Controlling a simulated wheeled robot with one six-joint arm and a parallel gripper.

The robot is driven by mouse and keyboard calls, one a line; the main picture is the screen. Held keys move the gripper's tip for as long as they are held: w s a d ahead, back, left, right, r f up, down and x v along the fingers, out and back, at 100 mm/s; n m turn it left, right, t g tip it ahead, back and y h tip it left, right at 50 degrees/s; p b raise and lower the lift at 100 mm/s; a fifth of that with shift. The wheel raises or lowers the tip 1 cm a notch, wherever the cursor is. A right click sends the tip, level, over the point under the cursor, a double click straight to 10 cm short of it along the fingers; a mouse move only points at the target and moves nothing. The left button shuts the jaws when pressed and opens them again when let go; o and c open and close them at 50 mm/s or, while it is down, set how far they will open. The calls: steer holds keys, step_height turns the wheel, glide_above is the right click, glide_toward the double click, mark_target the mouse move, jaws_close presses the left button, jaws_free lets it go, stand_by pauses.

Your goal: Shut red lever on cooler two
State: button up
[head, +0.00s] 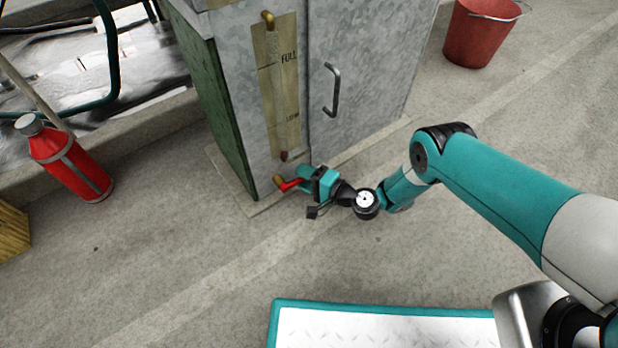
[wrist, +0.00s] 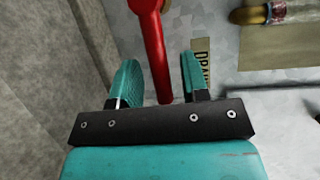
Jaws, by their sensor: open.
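The red lever (head: 290,185) sits on a brass valve (head: 280,181) low on the front of a grey metal cabinet (head: 365,70). In the wrist view the red lever (wrist: 154,45) runs between my two teal fingers. My gripper (head: 308,178) is open around it, with visible gaps beside the lever. It also shows from behind in the wrist view (wrist: 158,80). A label reading "DRAIN" (wrist: 201,62), partly hidden by a finger, is on the cabinet. I see no number on the cabinet.
A level gauge plate (head: 277,75) marked "FULL" is above the valve. The cabinet has a handle (head: 332,90). A red bottle (head: 72,160) stands at left, a red bucket (head: 481,32) at back right. Open floor lies in front of the cabinet.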

steer(key=p+v, duration=1.3)
steer(key=v, duration=0.3)
steer(key=shift+s+d+r+p, duration=0.1)
steer(key=shift+d+r+p, duration=0.1)
steer(key=shift+d+p, duration=0.15)
steer(key=shift+s+d+f, duration=0.1)
steer(key=shift+s+d, duration=0.1)
steer(key=shift+d, duration=0.1)
